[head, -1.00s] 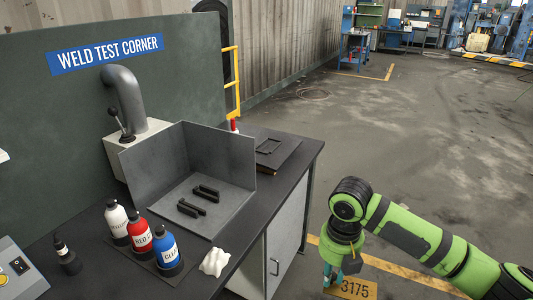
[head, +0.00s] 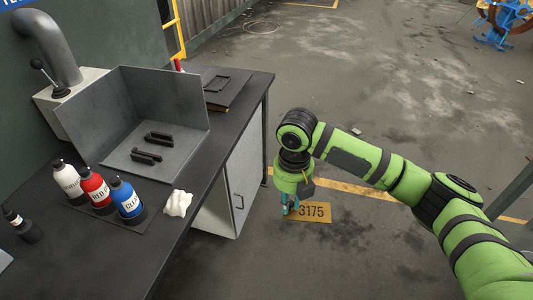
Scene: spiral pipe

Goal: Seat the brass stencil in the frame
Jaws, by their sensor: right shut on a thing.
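The brass stencil (head: 313,212) is a yellow plate with the cut-out number 3175, in the right half of the head view. My right gripper (head: 291,208) is shut on its left end and points down. The stencil is held out in front of the bench, to the right of its edge, with the floor behind it. A dark flat board with a raised rectangular outline (head: 226,84) lies at the bench's far right corner; it looks like the frame, apart from the stencil. The fingertips are small and partly hidden by the wrist. My left gripper is not in view.
A grey walled tray (head: 185,150) holds two black bars (head: 146,156). White, red and blue bottles (head: 128,203) stand at the front left, with a crumpled white cloth (head: 177,203) beside them. A red-topped marker (head: 179,65) stands behind the tray.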

